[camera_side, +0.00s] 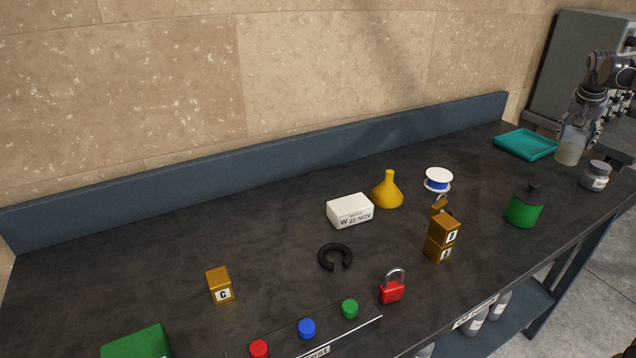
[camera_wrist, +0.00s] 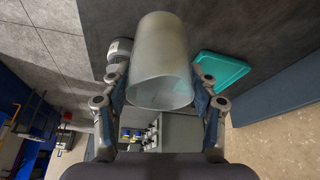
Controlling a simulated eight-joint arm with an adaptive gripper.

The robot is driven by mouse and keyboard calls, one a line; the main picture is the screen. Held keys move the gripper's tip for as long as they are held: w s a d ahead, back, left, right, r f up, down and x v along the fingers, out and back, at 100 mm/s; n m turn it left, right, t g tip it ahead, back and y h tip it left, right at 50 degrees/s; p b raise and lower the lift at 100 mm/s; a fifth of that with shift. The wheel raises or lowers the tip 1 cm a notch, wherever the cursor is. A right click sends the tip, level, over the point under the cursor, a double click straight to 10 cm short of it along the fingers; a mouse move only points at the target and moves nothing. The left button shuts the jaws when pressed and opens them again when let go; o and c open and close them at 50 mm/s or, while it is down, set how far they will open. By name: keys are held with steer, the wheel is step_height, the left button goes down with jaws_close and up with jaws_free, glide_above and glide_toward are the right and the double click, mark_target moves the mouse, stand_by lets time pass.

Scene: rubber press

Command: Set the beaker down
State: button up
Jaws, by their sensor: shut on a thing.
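The beaker (camera_side: 571,146) is a frosted, see-through cup at the far right end of the dark bench in the side view. It stands about upright, close to the bench top; I cannot tell whether its base touches. My gripper (camera_side: 577,123) is above and around it, shut on its sides. In the wrist view the beaker (camera_wrist: 161,62) fills the middle between the two fingers of my gripper (camera_wrist: 160,100), and its open rim faces the camera. It looks empty there.
A teal tray (camera_side: 525,144) lies just left of the beaker, and a grey lidded jar (camera_side: 595,176) stands just right. A green canister (camera_side: 523,208) is nearer the front edge. A yellow funnel (camera_side: 388,190), white box (camera_side: 350,211) and stacked gold blocks (camera_side: 441,238) are farther left.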

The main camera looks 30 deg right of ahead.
steer(key=w+a+r+n+t, duration=0.15)
steer(key=w+a+n, duration=0.25)
steer(key=w+a, duration=0.65)
steer(key=shift+w+a+f, duration=1.2)
steer(key=shift+w+f, duration=0.2)
steer(key=shift+f, duration=0.45)
steer(key=shift+w+a+f, duration=1.15)
steer(key=shift+w+f, duration=0.2)
steer(key=shift+f, duration=0.55)
steer(key=shift+w+a+f, duration=1.2)
steer(key=shift+w+f, duration=0.2)
steer(key=shift+f, duration=0.45)
steer(key=o, duration=1.3)
steer(key=shift+f, duration=0.1)
steer(key=shift+c, duration=0.2)
